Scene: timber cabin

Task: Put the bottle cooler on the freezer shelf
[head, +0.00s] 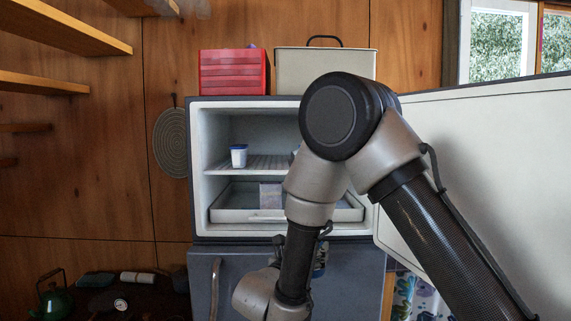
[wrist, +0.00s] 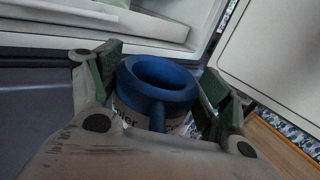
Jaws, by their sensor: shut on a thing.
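The bottle cooler (wrist: 157,82) shows in the wrist view as a blue ring-topped cylinder with a pale, lettered band below. My gripper (wrist: 160,88) is shut on it, with one green-padded finger on each side. In the head view my arm hides most of the gripper and the cooler, low in front of the fridge. The freezer compartment (head: 197,150) is open. Its wire freezer shelf (head: 262,165) carries a small white tub with a blue lid (head: 238,156) at the left. My arm covers the shelf's right part.
Below the shelf is a pale drawer (head: 232,215) with a packet (head: 270,194) in it. The freezer door (head: 500,150) stands open at the right. A red box (head: 234,72) and a cream bin (head: 290,70) stand on top. The shelf's middle looks clear.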

